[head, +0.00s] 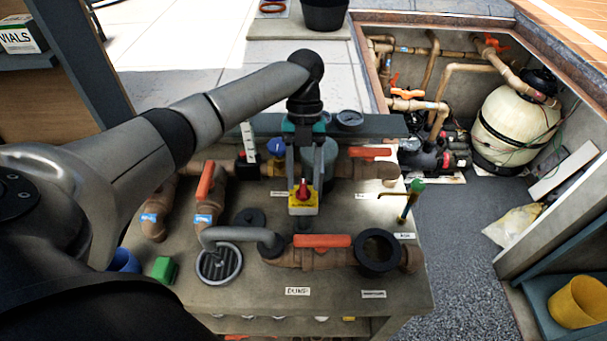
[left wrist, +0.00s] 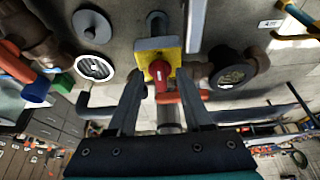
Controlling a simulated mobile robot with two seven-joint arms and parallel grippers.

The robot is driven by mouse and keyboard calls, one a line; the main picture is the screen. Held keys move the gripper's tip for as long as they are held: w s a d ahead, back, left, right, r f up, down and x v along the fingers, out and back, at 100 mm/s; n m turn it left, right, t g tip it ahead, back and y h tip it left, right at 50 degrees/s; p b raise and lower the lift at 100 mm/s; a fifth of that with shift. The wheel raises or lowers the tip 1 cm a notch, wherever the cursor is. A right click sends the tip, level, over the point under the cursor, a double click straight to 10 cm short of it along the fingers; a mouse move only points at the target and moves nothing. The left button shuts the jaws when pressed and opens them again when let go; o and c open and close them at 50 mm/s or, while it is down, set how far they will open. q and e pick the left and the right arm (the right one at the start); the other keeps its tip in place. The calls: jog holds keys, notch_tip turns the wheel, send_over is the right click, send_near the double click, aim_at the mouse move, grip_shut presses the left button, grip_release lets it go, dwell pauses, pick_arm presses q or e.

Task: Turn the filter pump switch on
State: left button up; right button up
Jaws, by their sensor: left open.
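The filter pump switch is a red rotary knob (head: 304,190) on a yellow plate (head: 304,207) with a grey box, in the middle of the pipe bench. In the left wrist view the red knob (left wrist: 160,74) sits in front of the yellow plate (left wrist: 170,52). My left gripper (head: 304,184) is open and comes down from above, one finger on each side of the knob. The left wrist view shows its fingertips (left wrist: 160,77) left and right of the knob, with gaps visible. Whether the knob lies fully between the fingers is hard to tell. My right gripper is not in view.
Orange-handled valves (head: 323,241) and pipes surround the switch on the bench (head: 330,308). A round drain grate (head: 219,265) and a green block (head: 164,269) lie at left. A pit with a cream filter tank (head: 515,125) is at right.

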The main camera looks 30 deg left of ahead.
pick_arm(q)
jog(key=p+v, duration=0.2)
jog(key=v, duration=1.3)
jog(key=shift+r, duration=0.1)
